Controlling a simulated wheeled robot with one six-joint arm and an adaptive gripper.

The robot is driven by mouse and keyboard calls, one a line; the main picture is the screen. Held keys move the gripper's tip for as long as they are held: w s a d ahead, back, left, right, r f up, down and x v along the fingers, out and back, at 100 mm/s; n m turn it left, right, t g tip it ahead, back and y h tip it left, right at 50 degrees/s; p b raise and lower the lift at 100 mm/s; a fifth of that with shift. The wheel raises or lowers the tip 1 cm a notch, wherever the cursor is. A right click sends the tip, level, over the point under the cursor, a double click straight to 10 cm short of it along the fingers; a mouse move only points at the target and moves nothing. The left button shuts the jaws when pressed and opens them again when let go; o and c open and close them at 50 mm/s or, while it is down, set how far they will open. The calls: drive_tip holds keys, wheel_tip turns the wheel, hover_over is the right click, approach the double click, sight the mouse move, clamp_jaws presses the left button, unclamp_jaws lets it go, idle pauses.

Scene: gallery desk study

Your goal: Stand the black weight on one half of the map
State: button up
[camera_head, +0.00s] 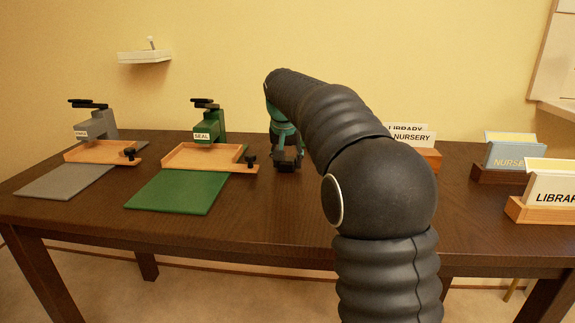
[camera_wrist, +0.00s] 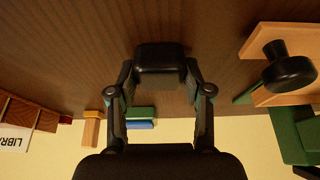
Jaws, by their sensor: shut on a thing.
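My gripper (camera_head: 287,150) is low over the dark desk, right of the green press. In the wrist view, my gripper (camera_wrist: 160,88) is shut on the black weight (camera_wrist: 160,60), a dark block with rounded edges between the fingertips. In the head view the weight is hard to tell from the dark fingers. I cannot tell whether it touches the desk. I cannot make out the map in either view; my arm hides part of the desk.
A green press (camera_head: 212,125) with a wooden tray (camera_head: 200,157) and green mat (camera_head: 180,192) stands left of my gripper. A grey press (camera_head: 98,126) is farther left. Card holders marked NURSERY (camera_head: 508,157) and LIBRARY (camera_head: 550,190) stand at right. The front middle desk is clear.

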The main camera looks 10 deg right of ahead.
sight(288, 156)
clamp_jaws()
drive_tip(key=shift+r, duration=0.55)
wheel_tip(288, 156, up, 3)
drive_tip(key=shift+r+p, duration=0.1)
drive_tip(key=shift+p, duration=0.4)
drive_tip(key=s+d+r, duration=0.1)
drive_tip(key=d+r, duration=0.2)
drive_tip(key=d, duration=0.2)
drive_tip(key=s+d+r+p, duration=0.1)
drive_tip(key=d+r, duration=0.2)
drive_tip(key=d, duration=0.3)
drive_tip(key=shift+s+d+r, duration=0.25)
drive_tip(key=shift+r, duration=0.15)
drive_tip(key=shift+s+a, duration=0.1)
